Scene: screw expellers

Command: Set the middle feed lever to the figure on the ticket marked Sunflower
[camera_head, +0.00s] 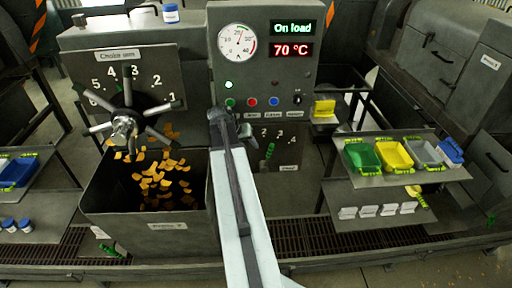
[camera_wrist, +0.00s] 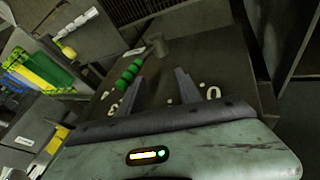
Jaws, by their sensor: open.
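The feed lever with a ribbed green grip (camera_wrist: 130,70) crosses a dark plate with white figures in the wrist view. In the head view its green grip (camera_head: 270,151) shows below the control panel, right of my arm. My gripper (camera_wrist: 160,75) is open over the plate, its two fingers apart and nothing between them. The lever grip lies just left of the left finger; I cannot tell whether they touch. Several white tickets (camera_head: 368,211) sit on the lower right panel; their writing is too small to read. My arm hides part of the lever plate.
A spoked choke handwheel (camera_head: 124,125) stands left, above a bin (camera_head: 150,238) of orange flakes. The control panel (camera_head: 228,75) shows a dial, "On load" and 70 °C. A shelf (camera_head: 400,178) with green, yellow, grey and blue trays stands right. Another blue tray (camera_head: 18,172) is far left.

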